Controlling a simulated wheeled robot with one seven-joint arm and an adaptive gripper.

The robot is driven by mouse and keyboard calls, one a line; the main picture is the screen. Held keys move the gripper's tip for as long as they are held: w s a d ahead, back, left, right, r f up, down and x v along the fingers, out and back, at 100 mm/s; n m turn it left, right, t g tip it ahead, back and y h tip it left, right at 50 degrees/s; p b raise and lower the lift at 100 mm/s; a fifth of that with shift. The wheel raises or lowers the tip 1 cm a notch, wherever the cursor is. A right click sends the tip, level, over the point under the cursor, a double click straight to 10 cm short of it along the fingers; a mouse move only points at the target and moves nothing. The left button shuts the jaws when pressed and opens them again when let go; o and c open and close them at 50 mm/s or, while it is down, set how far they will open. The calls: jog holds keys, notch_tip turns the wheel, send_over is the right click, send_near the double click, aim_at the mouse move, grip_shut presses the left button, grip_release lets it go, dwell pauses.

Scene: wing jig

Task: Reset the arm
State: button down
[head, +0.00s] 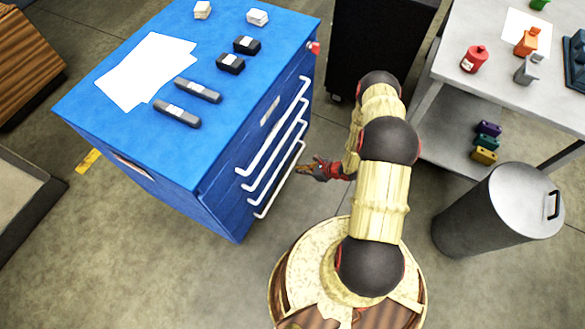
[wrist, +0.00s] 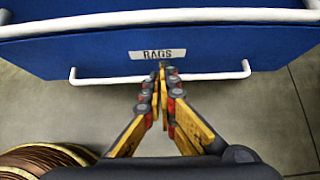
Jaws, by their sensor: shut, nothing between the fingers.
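My arm rises from its round base in the head view and bends over toward the blue drawer cabinet (head: 130,170). My gripper (head: 303,170) is low beside the cabinet's drawer front, near the lower white handles (head: 270,185). In the wrist view my gripper (wrist: 162,70) is shut and empty, its yellow fingertips together. The fingertips appear just below a label reading RAGS (wrist: 157,54) on a blue drawer front (wrist: 80,52). A white bar handle (wrist: 100,80) runs behind the fingertips. I cannot tell whether the fingers touch it.
Papers (head: 145,70) and several small dark and white items lie on the cabinet top. A grey metal bin (head: 485,225) stands right of my arm. A grey table (head: 455,95) with coloured items is at upper right. A black cabinet (head: 375,45) stands behind. Floor (head: 180,270) at lower left is clear.

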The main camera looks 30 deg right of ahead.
jog(key=shift+p+v, duration=0.35)
jog(key=shift+v, duration=1.05)
jog(key=s+a+r+n+g+y, duration=0.4)
jog(key=s+a+r+n, duration=0.2)
jog(key=s+a+r, duration=0.25)
jog(key=s+a+r+n+h+p, duration=0.1)
jog(key=s+r+n+h, duration=0.2)
jog(key=r, duration=1.7)
jog(key=s+a+r+n+t+h+p, duration=0.1)
jog(key=s+r+n+h, duration=0.2)
jog(key=r+n, duration=0.9)
jog(key=s+a+r+n+h+p, duration=0.1)
jog(key=s+r+n, duration=0.4)
jog(key=r, duration=2.3)
jog(key=a+n+h, duration=0.1)
jog(key=n+h, duration=0.1)
jog(key=shift+s+r+n+t+h, duration=0.2)
jog(key=shift+n+t+h, duration=0.1)
jog(key=shift+n+t, duration=0.1)
